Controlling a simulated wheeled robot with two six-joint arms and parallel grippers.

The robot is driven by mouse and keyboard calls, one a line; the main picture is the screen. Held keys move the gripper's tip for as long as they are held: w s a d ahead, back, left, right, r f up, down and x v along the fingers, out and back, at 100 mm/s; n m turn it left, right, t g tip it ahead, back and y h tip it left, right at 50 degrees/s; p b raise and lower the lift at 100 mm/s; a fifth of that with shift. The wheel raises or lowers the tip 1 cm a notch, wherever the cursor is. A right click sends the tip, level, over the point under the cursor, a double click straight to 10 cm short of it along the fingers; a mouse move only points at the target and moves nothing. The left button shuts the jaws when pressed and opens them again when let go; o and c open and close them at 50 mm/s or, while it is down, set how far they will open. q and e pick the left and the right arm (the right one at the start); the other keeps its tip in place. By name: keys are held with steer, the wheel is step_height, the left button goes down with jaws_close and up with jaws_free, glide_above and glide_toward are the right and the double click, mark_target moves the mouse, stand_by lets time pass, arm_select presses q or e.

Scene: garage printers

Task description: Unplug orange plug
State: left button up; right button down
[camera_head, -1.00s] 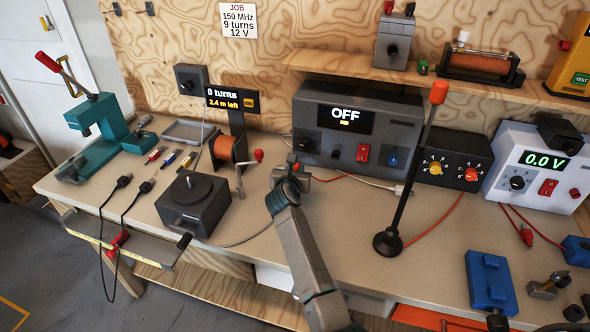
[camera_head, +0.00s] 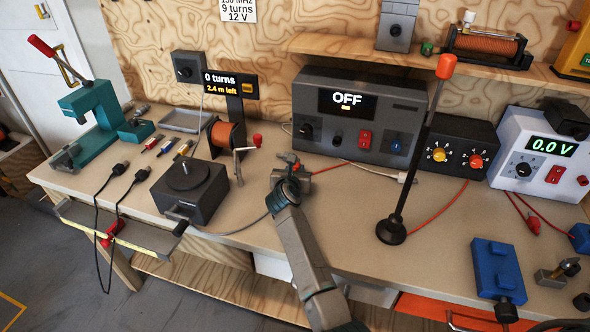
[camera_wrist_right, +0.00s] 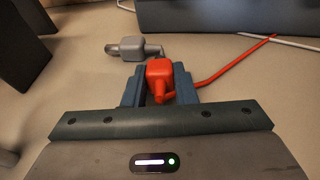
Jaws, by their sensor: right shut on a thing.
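The orange plug (camera_wrist_right: 160,76) is a small red-orange block with an orange lead. In the right wrist view it sits between the two fingers of my right gripper (camera_wrist_right: 160,88), which is shut on it. A grey connector (camera_wrist_right: 134,48) lies just beyond the plug; I cannot tell whether the two are joined. In the head view my right gripper (camera_head: 287,172) is low over the bench in front of the grey power unit (camera_head: 357,119), and it mostly hides the plug. My left gripper is not in view.
The black winding base (camera_head: 189,192) and wire spool (camera_head: 222,136) stand left of my right arm. A black post with an orange top (camera_head: 391,231) stands to its right. A blue block (camera_head: 495,268) sits near the front edge. Some bench between the arm and post is clear.

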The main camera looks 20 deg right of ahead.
steer(key=c, duration=1.1)
jaws_free()
steer(key=shift+r, duration=0.1)
